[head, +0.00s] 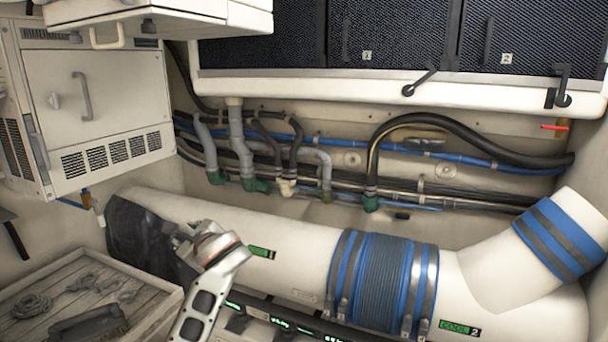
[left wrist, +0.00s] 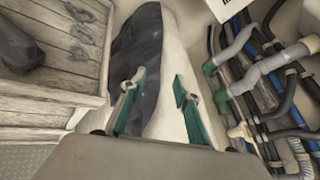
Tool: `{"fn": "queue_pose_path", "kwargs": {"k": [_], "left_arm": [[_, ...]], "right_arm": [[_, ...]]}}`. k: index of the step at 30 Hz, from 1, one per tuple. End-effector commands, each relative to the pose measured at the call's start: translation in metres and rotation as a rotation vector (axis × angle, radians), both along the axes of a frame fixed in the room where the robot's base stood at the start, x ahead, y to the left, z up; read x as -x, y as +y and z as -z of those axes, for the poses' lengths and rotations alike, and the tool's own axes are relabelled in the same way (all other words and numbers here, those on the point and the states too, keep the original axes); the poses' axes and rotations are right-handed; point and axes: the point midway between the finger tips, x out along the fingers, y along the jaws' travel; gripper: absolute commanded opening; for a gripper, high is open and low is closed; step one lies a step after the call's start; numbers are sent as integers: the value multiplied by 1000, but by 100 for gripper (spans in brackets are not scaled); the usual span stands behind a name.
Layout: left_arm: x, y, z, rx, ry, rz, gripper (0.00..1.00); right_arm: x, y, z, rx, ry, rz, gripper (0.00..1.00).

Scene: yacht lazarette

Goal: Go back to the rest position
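My left arm comes in from the bottom of the head view. Its gripper (head: 177,236) is in front of the dark-wrapped left end of a large white pipe (head: 205,212). In the left wrist view the left gripper (left wrist: 158,82) has its two green-padded fingers apart, with nothing between them. The white pipe (left wrist: 168,105) and its dark wrap (left wrist: 135,45) lie beyond the fingers. I cannot tell whether the fingers touch the pipe. My right gripper is in neither view.
A wooden crate (head: 150,310) with ropes stands at lower left. A white cabinet (head: 105,100) is on the left wall. Hoses (head: 240,150) and valves run along the back wall. Dark-fronted lockers (head: 400,40) hang above. A blue-banded sleeve (head: 385,275) joins the pipe.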

Motion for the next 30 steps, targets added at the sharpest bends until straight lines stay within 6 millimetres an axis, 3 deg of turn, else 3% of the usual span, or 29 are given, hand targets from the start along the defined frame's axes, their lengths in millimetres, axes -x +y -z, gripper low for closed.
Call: {"fn": "queue_pose_path", "kwargs": {"k": [1,6,11,15,21,27,30], "left_arm": [[6,-2,40,74,-7,17,31],[37,-18,152,386,-70,52,31],[89,-35,248,712,-120,28,31],[149,-49,316,1008,-161,-38,31],[250,-63,382,1423,-220,-207,31],[342,-70,409,1770,-290,-418,31],[371,-71,412,1884,-319,-502,31]], "right_arm": [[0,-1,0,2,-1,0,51],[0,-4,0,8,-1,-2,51],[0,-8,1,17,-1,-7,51],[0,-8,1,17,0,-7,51],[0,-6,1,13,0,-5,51],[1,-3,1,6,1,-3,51],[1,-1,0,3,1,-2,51]]}}
